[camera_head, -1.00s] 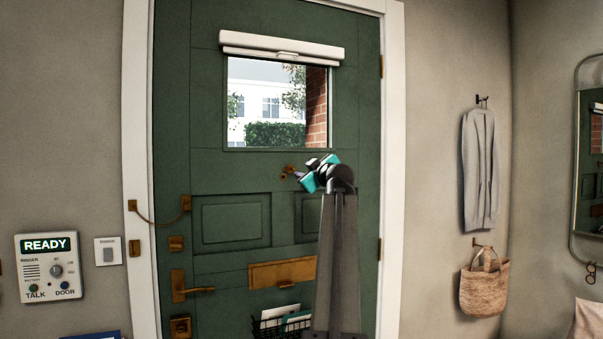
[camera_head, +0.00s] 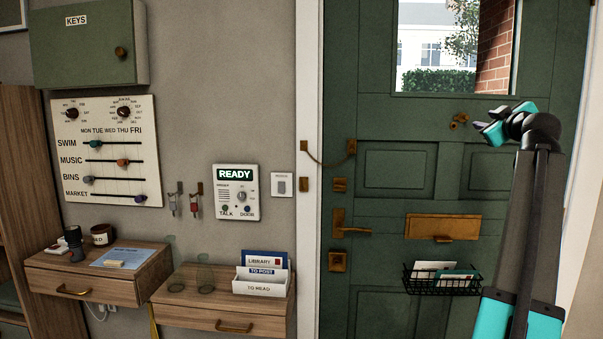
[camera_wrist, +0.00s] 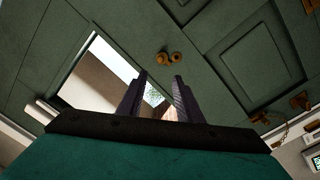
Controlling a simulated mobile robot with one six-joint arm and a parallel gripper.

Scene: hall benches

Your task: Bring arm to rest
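My arm (camera_head: 530,225) stands raised at the right of the head view, in front of the green door (camera_head: 390,225). My gripper (camera_head: 482,122) is at its upper end, pointing left, near the brass knob-like fitting (camera_head: 458,121) in the picture. In the wrist view two dark fingers (camera_wrist: 160,78) stand apart with nothing between them, so my gripper is open and empty. The brass fitting (camera_wrist: 168,58) shows beyond the fingertips, apart from them; the exact distance is unclear.
A door lever (camera_head: 345,228), mail slot (camera_head: 442,227) and wire basket (camera_head: 440,284) with papers are on the door. Left of it are the READY panel (camera_head: 237,192), a wall shelf (camera_head: 225,317) with a letter holder, a slider board (camera_head: 107,150) and a key cabinet (camera_head: 87,45).

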